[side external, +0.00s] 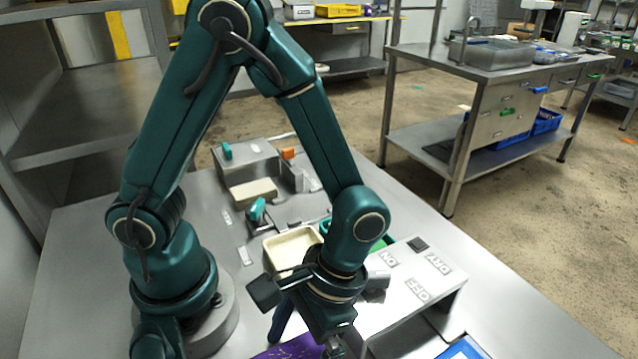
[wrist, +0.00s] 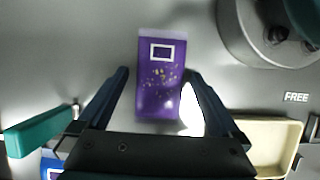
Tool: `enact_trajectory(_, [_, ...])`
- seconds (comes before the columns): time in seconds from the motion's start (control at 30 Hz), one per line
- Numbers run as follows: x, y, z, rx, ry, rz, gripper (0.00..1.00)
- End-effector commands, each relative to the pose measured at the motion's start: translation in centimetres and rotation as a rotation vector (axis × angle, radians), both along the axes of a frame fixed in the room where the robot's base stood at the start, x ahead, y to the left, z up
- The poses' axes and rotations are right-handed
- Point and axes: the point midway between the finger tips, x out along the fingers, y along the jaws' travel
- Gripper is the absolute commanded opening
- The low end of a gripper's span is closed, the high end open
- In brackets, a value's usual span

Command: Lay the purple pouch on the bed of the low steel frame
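The purple pouch (wrist: 160,85), with a white-outlined rectangle and yellowish specks, lies flat on the steel table between my finger tips in the wrist view. Part of it (side external: 290,349) shows at the bottom edge of the side view. My gripper (wrist: 158,76) is open, its two dark fingers apart on either side of the pouch. In the side view my wrist and gripper hang low over the pouch. I cannot clearly make out the low steel frame; my arm and the picture edge hide part of the table.
A cream tray (side external: 290,234) stands behind my wrist. A raised steel panel with printed labels (side external: 440,290) stands to the right. A blue item (side external: 463,349) lies at its foot. A steel box (side external: 247,160) is farther back. A teal handle (wrist: 38,133) is at the wrist view's left.

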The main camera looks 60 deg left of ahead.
Motion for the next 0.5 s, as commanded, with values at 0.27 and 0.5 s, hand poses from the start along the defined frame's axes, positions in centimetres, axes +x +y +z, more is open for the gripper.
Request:
enact_trajectory(0.27, [0.0,0.0,0.3,-0.001,-0.002,0.0,1.0])
enact_trajectory(0.5, [1.3,-0.1,3.1,-0.004,-0.008,0.002,1.0])
